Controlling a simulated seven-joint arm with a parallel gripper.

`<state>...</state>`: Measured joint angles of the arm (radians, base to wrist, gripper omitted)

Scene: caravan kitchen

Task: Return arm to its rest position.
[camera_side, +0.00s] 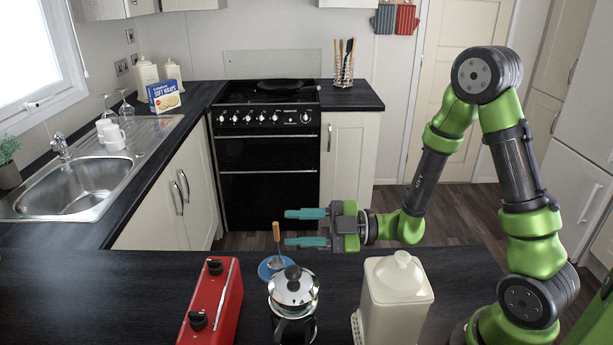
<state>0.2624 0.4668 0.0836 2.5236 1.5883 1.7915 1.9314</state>
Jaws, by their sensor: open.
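My gripper (306,227) is at the middle of the picture, at the end of my green and black arm. Its two teal fingers point left and are apart, with nothing between them. It is above the dark front worktop, near its far edge. A wooden-handled utensil (276,233) stands just left of the fingertips, on or in a small blue dish (268,269). I cannot tell whether the fingers touch the handle.
On the front worktop (90,290) stand a red appliance (213,300), a metal-lidded pot (293,290) and a cream lidded canister (398,295). The worktop's left part is bare. Behind are the sink (70,190), a black cooker (266,150) and open floor.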

